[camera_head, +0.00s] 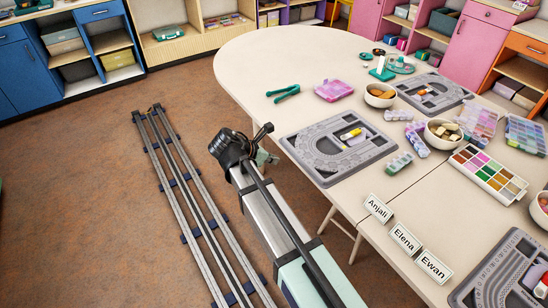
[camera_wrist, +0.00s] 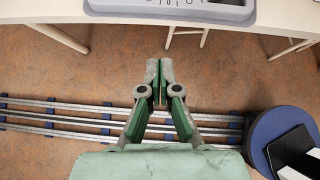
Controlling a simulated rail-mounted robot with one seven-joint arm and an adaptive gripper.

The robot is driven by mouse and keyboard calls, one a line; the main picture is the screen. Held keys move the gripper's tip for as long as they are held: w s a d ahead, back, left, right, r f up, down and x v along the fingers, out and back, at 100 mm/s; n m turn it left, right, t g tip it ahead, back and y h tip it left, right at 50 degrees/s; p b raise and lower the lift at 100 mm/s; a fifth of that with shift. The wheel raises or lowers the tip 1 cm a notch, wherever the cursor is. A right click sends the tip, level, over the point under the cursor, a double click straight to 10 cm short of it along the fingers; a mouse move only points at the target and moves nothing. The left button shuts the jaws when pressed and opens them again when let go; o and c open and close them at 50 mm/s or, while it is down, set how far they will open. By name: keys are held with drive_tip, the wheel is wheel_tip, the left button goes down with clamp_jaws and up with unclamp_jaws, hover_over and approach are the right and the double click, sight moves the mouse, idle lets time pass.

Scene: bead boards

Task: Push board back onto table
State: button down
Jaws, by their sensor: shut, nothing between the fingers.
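A grey bead board (camera_head: 318,160) lies at the near left edge of the cream table, its left side reaching over the edge. A yellow-and-white item and other small pieces sit on it. Its near rim shows at the top of the wrist view (camera_wrist: 170,12). My gripper (camera_wrist: 160,72) is shut and empty, with green fingers pointing toward the board. In the head view my gripper (camera_head: 267,158) is beside the table, just left of the board, partly hidden by my wrist. A gap over bare floor separates the fingertips from the rim in the wrist view.
Green pliers (camera_head: 283,93) and a pink case (camera_head: 334,90) lie beyond the board. A bowl (camera_head: 380,96), bead tubes (camera_head: 398,165) and name cards (camera_head: 405,237) are to its right. A second board (camera_head: 436,93) lies farther back. Table legs stand below the edge.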

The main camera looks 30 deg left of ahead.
sight(298, 159)
drive_tip(key=x, duration=0.3)
drive_tip(key=w+r+x, duration=0.1)
drive_tip(key=x, duration=0.2)
drive_tip(key=p+x, duration=0.1)
drive_tip(key=x, duration=0.2)
drive_tip(key=shift+w+d, duration=0.3)
drive_tip(key=shift+d, duration=0.1)
drive_tip(key=shift+w+d, duration=0.3)
drive_tip(key=shift+w, duration=0.3)
drive_tip(key=shift+a, duration=0.1)
